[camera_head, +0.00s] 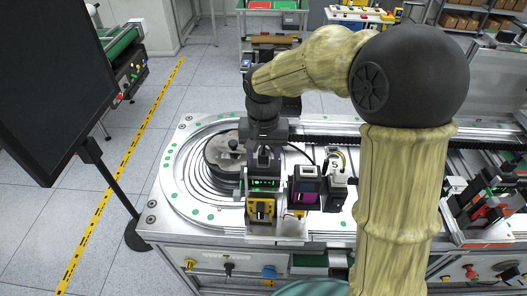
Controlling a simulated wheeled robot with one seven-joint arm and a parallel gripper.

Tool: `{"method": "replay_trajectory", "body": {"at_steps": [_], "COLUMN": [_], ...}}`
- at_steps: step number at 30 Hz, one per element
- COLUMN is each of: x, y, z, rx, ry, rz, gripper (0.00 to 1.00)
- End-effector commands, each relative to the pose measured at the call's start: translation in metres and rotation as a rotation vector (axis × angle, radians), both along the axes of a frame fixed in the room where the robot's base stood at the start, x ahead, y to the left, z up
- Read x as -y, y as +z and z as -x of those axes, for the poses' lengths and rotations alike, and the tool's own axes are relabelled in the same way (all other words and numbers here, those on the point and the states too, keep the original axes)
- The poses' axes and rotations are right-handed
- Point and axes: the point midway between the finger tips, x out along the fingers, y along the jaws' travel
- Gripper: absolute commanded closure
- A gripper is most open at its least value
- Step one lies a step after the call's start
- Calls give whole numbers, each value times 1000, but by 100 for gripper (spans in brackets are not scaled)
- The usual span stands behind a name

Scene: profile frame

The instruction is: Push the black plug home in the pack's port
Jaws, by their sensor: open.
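My gripper (264,160) points straight down over the left part of the metal workbench. It is open, though its fingers are small and dark here. Directly below it stands a dark unit with a green-lit strip (264,185) and a yellow-framed part (261,211) at its front. I cannot tell whether this unit is the pack. The black plug and the port cannot be made out; the gripper and nearby dark parts may hide them. I cannot tell whether the fingers touch anything.
A black box with a magenta face (307,193) stands close to the right of the gripper. A round dark disc (222,150) lies left of it on the workbench (180,220). A black monitor (48,80) fills the upper left.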

Motion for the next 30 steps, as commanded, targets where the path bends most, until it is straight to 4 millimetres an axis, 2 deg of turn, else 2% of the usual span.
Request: {"method": "replay_trajectory", "body": {"at_steps": [5,8,24,30], "x": [0,0,-1,-1], "y": [7,19,125,159], "z": [-1,-1,-1,-1], "rx": [3,5,5,2], "ry": [0,-1,0,0], "rz": [0,-1,-3,-1], "gripper": [52,52,52,52]}}
